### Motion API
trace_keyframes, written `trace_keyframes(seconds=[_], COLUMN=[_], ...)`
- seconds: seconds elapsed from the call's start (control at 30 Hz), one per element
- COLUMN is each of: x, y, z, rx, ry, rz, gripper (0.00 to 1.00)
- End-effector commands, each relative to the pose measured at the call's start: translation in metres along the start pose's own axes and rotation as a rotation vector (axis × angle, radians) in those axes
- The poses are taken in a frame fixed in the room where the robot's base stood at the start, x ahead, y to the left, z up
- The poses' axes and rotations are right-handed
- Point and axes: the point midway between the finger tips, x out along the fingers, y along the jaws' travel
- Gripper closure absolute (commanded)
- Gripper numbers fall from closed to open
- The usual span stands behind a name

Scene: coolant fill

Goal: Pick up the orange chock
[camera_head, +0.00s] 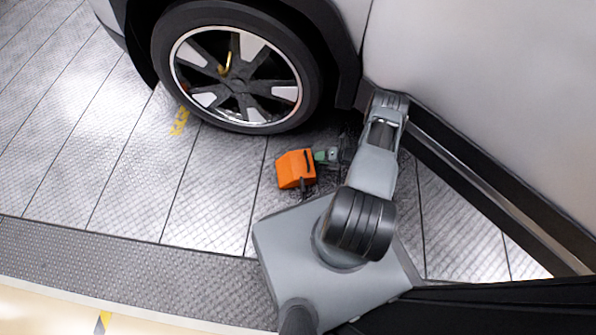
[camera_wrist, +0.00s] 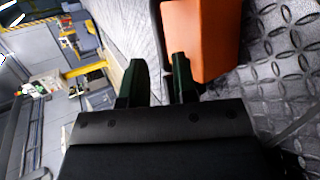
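The orange chock (camera_head: 296,169) sits on the metal-plate floor beside the car wheel in the head view. A dark handle-like bar (camera_head: 308,160) runs along its right side. My gripper (camera_head: 320,157) is close to that side, its green fingers pointing at the chock. In the wrist view the orange chock (camera_wrist: 201,40) fills the upper middle, just beyond and to the right of my gripper (camera_wrist: 160,62). The fingers stand apart with a clear gap. A dark strip of the chock shows in the gap, nearer the right finger; I cannot tell whether they touch.
The car wheel (camera_head: 238,75) stands just behind the chock. The car's silver body (camera_head: 480,80) and dark sill (camera_head: 480,185) rise close to my arm on the right. Open floor (camera_head: 130,175) lies to the left of the chock.

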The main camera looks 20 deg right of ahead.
Motion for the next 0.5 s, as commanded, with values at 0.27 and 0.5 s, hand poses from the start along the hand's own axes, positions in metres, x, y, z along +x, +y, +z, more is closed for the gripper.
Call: trace_keyframes(seconds=[0.27,0.5], x=[0.023,0.049], y=[-0.001,-0.004], z=[0.0,0.0], rx=[0.0,-0.001], ry=[0.0,0.0], rz=[0.0,0.0], gripper=[0.74,0.74])
